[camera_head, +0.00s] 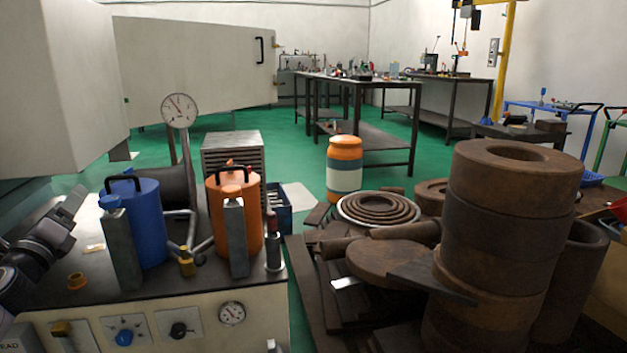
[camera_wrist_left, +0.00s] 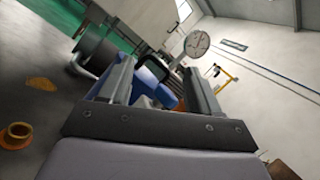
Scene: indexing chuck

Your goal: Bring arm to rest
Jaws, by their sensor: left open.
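My left gripper (camera_head: 70,207) is at the left edge of the head view, above the left end of the dark bench top (camera_head: 110,290). Its fingers point up and to the right, and it stands left of the blue cylinder (camera_head: 148,225). In the left wrist view my left gripper (camera_wrist_left: 158,78) has its two fingers apart, with no object visibly held. Part of the blue cylinder (camera_wrist_left: 178,82) shows in the background between and beside the fingers. My right gripper is in neither view.
An orange cylinder (camera_head: 222,215) stands right of the blue one. Grey upright blocks (camera_head: 120,250) stand before them. A small orange ring (camera_head: 77,281) lies on the bench. A gauge (camera_head: 179,110) rises behind. Stacked rusty rings (camera_head: 510,220) crowd the right.

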